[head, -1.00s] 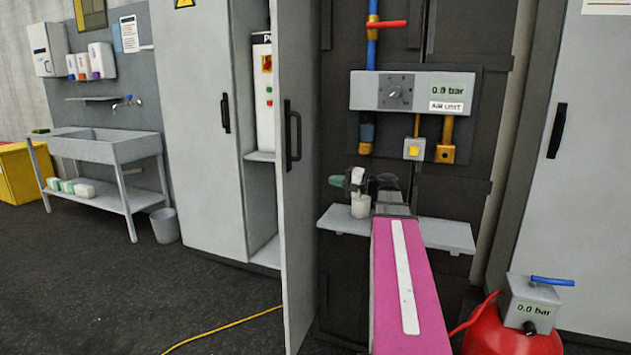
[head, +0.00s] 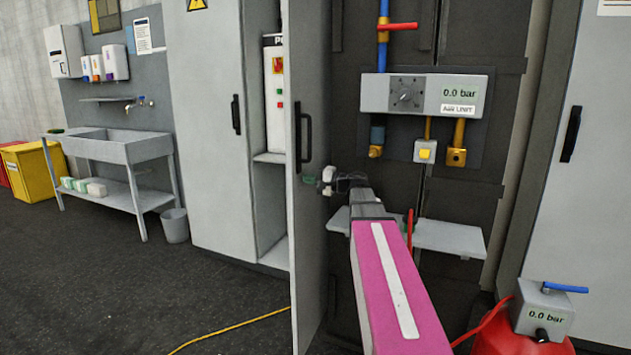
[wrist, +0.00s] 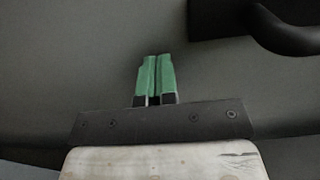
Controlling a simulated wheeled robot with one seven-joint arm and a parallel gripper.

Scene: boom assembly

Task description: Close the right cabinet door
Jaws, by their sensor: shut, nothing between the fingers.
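The right cabinet door (head: 305,225) stands open in the head view, a tall grey panel swung out toward me. Its black handle (head: 303,134) is upright near the panel's outer edge. The door's grey face (wrist: 60,60) fills much of the wrist view, with a dark handle-like shape (wrist: 285,32) at upper right. My gripper (head: 312,180) is at the door's right side, just below the handle. Its green fingers (wrist: 156,75) are together with nothing between them. Whether the fingertips touch the door cannot be told.
The grey cabinet's left door (head: 205,120) is shut, and its right bay shows a shelf (head: 270,157). The air unit panel (head: 424,94) and a small grey shelf (head: 450,238) are behind my arm. A red tank (head: 510,335) stands lower right. A yellow cable (head: 230,328) lies on the floor.

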